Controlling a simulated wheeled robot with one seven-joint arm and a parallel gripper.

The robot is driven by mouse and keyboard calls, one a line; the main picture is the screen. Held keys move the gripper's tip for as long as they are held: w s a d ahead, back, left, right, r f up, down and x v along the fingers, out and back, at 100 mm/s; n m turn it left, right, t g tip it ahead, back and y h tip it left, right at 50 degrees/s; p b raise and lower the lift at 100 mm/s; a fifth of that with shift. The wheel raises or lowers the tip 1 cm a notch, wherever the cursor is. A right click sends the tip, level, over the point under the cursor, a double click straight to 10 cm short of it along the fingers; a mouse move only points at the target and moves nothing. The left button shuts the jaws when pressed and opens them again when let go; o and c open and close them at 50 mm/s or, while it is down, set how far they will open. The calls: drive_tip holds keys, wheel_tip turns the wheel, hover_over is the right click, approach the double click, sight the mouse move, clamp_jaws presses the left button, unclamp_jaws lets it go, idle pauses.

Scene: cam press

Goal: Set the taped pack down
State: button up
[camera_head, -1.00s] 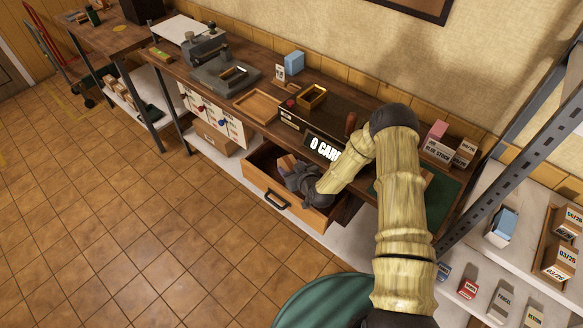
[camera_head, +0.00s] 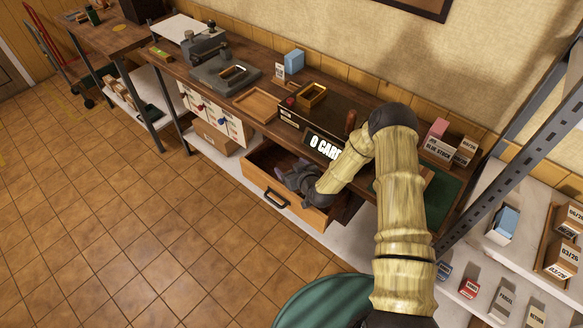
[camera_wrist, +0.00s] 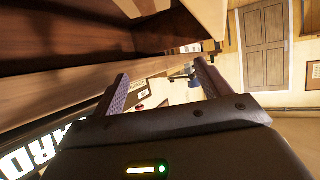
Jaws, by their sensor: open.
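My gripper (camera_head: 288,171) is down inside the open drawer (camera_head: 275,194) under the bench, in the head view. In the wrist view its two fingers (camera_wrist: 160,88) stand wide apart with nothing between them. I cannot pick out the taped pack for certain. A small pale thing (camera_wrist: 146,6) shows at the top edge of the wrist view, cut off by the frame, and I cannot tell whether it is the pack. My gripper and forearm hide part of the drawer's inside in the head view.
The bench top above the drawer bears a wooden tray (camera_head: 256,104), a brass-coloured frame (camera_head: 312,95) and a sign with "0 CAR" (camera_head: 322,146). A grey press (camera_head: 225,72) stands further left. Shelves with small boxes (camera_head: 503,224) stand at right. The floor at left is clear.

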drive_tip(key=shift+s+d+f, duration=0.1)
drive_tip(key=shift+s+f, duration=0.1)
drive_tip(key=shift+f, duration=0.15)
drive_tip(key=shift+w+r+p, duration=0.15)
drive_tip(key=shift+r+p, duration=0.4)
drive_tip(key=shift+p, duration=0.3)
drive_tip(key=b+v, duration=0.4)
drive_tip(key=v, duration=0.8)
drive_tip(key=shift+r, duration=0.15)
drive_tip(key=shift+w, duration=0.1)
drive_tip(key=s+d+r+m+g+h, duration=0.3)
drive_tip(key=s+d+r, duration=0.3)
drive_tip(key=s+r, duration=0.3)
drive_tip(key=s+d+r+m+g+h, duration=0.3)
drive_tip(key=s+d+r+g, duration=0.2)
drive_tip(key=s+r, duration=0.3)
drive_tip(key=shift+s+d+r+g, duration=0.3)
drive_tip(key=shift+s+d+r, duration=0.15)
drive_tip(key=shift+d, duration=0.1)
